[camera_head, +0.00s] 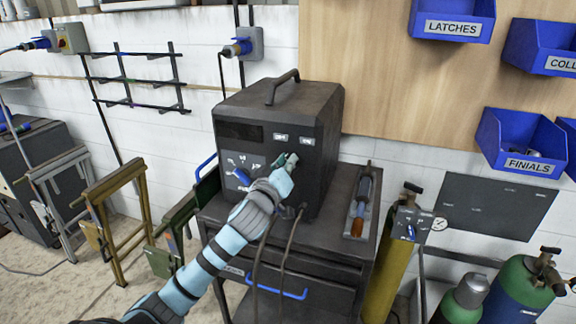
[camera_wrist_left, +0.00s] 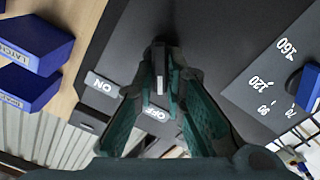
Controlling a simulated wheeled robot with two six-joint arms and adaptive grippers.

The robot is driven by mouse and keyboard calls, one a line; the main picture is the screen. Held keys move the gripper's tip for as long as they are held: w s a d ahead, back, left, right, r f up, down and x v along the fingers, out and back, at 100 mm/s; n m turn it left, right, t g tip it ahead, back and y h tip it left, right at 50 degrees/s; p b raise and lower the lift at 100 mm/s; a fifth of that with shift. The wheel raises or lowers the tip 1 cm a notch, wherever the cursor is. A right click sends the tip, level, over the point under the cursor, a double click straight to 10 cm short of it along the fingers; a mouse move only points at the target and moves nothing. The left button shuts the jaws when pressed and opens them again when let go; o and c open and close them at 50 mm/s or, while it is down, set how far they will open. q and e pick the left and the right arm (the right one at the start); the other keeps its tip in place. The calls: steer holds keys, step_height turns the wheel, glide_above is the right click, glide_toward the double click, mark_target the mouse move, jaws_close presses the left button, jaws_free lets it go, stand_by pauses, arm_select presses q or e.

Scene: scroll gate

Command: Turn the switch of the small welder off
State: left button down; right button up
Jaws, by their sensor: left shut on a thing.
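The small welder (camera_head: 318,110) is a dark grey box with a top handle, standing on a dark cart. Its front panel has ON and OFF labels at upper right and a blue dial (camera_head: 243,177) at lower left. My left gripper (camera_head: 288,162) is at the right part of the panel, below the labels. In the left wrist view its teal fingers (camera_wrist_left: 160,82) are shut around the narrow switch lever (camera_wrist_left: 159,80), which is mostly hidden. The ON label (camera_wrist_left: 100,86) and OFF label (camera_wrist_left: 155,111) lie beside the fingers. The lever's exact position cannot be told. My right gripper is not in view.
The cart top (camera_head: 345,218) carries a torch-like tool (camera_head: 359,210) in a tray at right. Cables hang before the cart drawers. Gas cylinders (camera_head: 392,265) stand at right, metal frames (camera_head: 120,215) at left. Blue bins (camera_head: 522,142) hang on the wall board.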

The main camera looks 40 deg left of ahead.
arm_select(q)
steer(key=shift+f+n, duration=0.15)
steer(key=shift+n, duration=0.45)
steer(key=c, duration=1.7)
jaws_free()
steer(key=shift+o, duration=0.2)
steer(key=v, duration=1.2)
